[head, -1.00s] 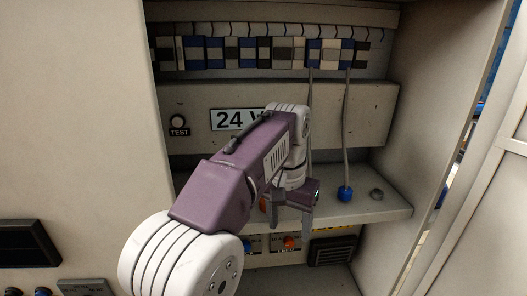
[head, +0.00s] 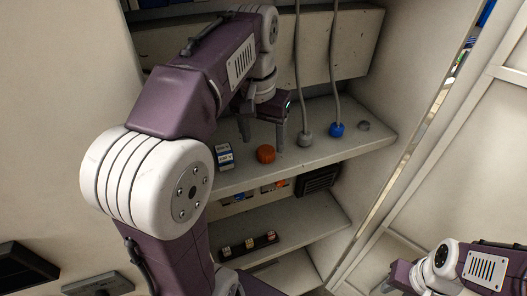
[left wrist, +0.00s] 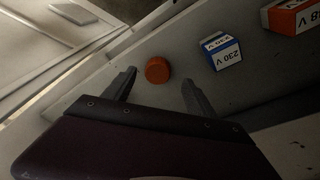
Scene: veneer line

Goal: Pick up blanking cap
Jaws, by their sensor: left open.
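A round orange cap (head: 265,154) stands on the grey shelf (head: 235,177), and I take it for the blanking cap. My left gripper (head: 262,133) is open and empty just behind and above it in the head view. In the left wrist view the orange cap (left wrist: 157,70) shows between the two spread fingertips of the left gripper (left wrist: 158,81), with clear space on both sides. A small grey round piece (head: 362,125) lies at the shelf's right end.
An orange-labelled box (left wrist: 292,17) shows further off in the wrist view. A grey plug (head: 305,139) and a blue plug (head: 337,129) on hanging cables stand to the right. A lower shelf (head: 300,235) holds small parts.

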